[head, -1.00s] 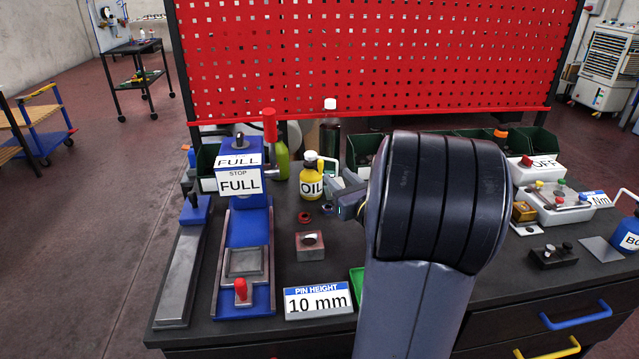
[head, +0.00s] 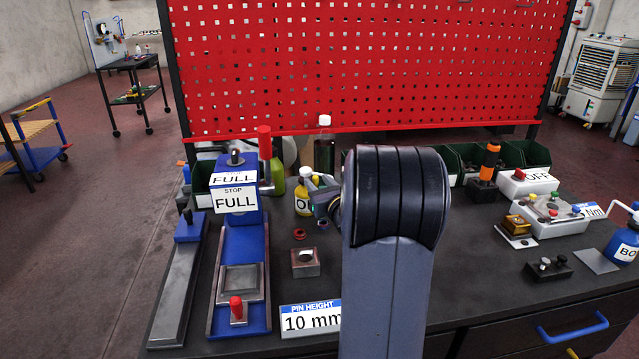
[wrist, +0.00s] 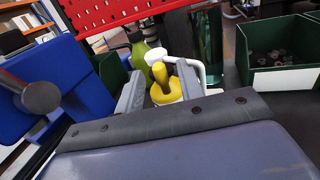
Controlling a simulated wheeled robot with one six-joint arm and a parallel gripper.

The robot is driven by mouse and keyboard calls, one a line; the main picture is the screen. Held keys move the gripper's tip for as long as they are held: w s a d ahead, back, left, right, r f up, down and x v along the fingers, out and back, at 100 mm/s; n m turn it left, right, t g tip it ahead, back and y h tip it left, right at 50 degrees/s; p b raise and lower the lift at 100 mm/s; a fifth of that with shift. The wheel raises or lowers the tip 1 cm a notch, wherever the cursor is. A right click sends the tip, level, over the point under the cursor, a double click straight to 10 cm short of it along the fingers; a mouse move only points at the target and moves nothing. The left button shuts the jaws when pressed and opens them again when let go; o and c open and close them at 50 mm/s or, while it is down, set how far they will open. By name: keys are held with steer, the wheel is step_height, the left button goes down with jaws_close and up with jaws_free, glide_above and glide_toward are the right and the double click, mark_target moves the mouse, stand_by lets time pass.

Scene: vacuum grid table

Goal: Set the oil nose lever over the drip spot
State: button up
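The yellow oil can (head: 302,203), with a white label, stands on the bench behind my arm, partly covered by my gripper (head: 325,205). In the wrist view the can's yellow nose (wrist: 165,78) and a white cap show between my two finger pads (wrist: 160,92). The pads are apart, one on each side of the can; I cannot tell whether either touches it. No clearly marked drip spot shows.
A blue press (head: 240,250) with FULL signs stands left of the can. A green bottle (wrist: 139,50) is behind the can. A red ring (head: 299,234) lies before it. A "10 mm" sign (head: 310,317) is at the front edge. A green bin (wrist: 275,55) stands to the right.

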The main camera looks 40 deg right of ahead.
steer(key=shift+c, duration=0.3)
jaws_close()
stand_by(0.4)
